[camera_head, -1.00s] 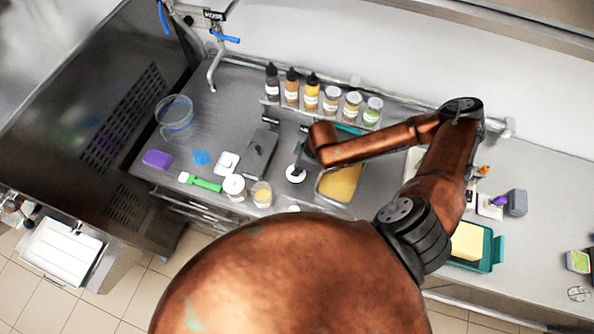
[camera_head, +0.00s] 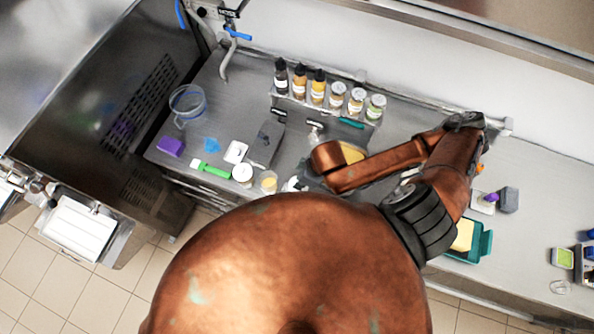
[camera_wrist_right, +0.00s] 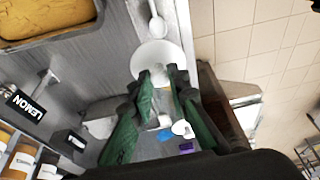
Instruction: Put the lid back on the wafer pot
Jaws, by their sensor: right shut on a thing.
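My right gripper (camera_wrist_right: 164,76) is shut on a white round lid (camera_wrist_right: 157,55), which shows at its fingertips in the right wrist view. In the head view this gripper is mostly hidden behind my arm, and a bit of white shows at the arm's edge. An open pot with pale yellow contents (camera_head: 268,182), which looks like the wafer pot, stands near the front edge of the counter, just left of the gripper. I cannot make out its mouth clearly in the wrist view. My left gripper is not in view.
A white-topped tub (camera_head: 242,174), a green-handled tool (camera_head: 211,169), a blue piece (camera_head: 211,145) and a purple block (camera_head: 171,146) lie to the left. A yellow-filled tray (camera_wrist_right: 45,18) is close by. Several bottles (camera_head: 300,83) line the back.

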